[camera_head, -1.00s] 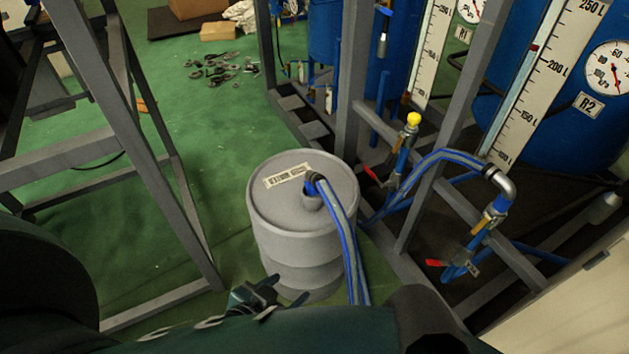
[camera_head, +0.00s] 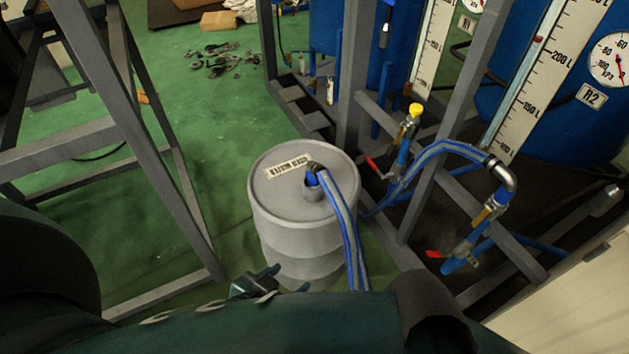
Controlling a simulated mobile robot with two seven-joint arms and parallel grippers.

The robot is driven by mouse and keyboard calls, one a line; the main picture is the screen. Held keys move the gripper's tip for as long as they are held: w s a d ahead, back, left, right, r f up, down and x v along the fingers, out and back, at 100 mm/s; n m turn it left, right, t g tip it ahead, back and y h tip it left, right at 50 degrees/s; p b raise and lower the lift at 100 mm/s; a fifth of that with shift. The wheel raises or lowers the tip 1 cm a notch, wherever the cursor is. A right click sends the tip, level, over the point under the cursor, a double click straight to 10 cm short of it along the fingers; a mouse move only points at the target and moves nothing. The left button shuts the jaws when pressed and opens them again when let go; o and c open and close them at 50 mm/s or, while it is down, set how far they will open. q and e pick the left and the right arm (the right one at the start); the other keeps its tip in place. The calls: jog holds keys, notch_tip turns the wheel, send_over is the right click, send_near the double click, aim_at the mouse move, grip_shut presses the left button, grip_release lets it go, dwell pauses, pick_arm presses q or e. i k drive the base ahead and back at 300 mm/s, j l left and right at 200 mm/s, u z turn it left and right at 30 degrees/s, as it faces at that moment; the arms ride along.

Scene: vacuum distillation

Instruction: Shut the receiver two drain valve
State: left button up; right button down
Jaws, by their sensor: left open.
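The receiver two tank (camera_head: 560,125) is blue, with a level scale and an R2 label, at the right. A drain pipe (camera_head: 489,212) with a metal elbow and a blue hose stands in front of it. A red valve handle (camera_head: 434,254) is low on that pipe, pointing left. Another red handle (camera_head: 372,163) is on the yellow-capped pipe further left. My left gripper (camera_head: 272,279) is at the bottom centre, in front of the grey drum, open and empty, well left of the R2 pipe's handle. My right gripper is not in view.
A grey drum (camera_head: 283,229) with a blue hose in its top stands at the centre. Grey frame posts (camera_head: 450,120) and rails stand between the drum and the tanks. A steel frame (camera_head: 130,130) is at the left. Tools (camera_head: 215,60) lie on the green floor.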

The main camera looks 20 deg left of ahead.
aim_at(430, 253)
jog(key=z, duration=0.65)
